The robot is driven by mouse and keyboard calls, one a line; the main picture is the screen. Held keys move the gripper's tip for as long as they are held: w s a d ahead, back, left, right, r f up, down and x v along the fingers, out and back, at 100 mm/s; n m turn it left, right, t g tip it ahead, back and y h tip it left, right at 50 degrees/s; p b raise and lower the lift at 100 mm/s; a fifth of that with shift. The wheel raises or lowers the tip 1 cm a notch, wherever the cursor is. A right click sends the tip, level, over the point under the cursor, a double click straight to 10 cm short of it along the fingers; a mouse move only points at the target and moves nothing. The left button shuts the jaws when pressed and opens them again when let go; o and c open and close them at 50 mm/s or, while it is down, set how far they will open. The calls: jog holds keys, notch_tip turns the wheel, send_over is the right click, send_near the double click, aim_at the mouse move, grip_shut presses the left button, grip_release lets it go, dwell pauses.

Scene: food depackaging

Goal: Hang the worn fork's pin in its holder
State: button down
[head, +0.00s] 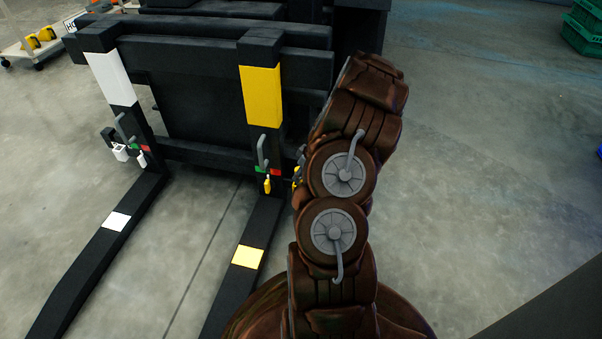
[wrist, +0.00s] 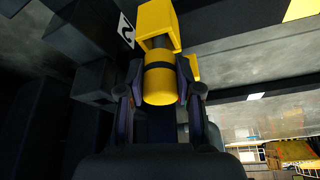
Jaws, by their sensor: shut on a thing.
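In the wrist view my gripper (wrist: 160,90) is shut on a yellow cylinder with a black band (wrist: 160,86), which I take for the pin. Its upper end meets a yellow square bracket (wrist: 156,26), apparently the holder; whether it is seated there I cannot tell. In the head view my brown arm hides the gripper, and only a bit of yellow (head: 297,174) shows at its left edge. Which fork is worn I cannot tell.
The black carriage (head: 200,110) rises behind both. Green crates (head: 582,30) stand far right.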

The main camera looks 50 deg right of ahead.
jog(key=shift+f+b, duration=0.5)
jog(key=shift+f, duration=0.4)
jog(key=c, duration=0.7)
grip_release()
jog(key=shift+r, duration=0.15)
jog(key=v, duration=1.1)
jog(key=shift+s+r, duration=0.15)
jog(key=shift+r, duration=0.2)
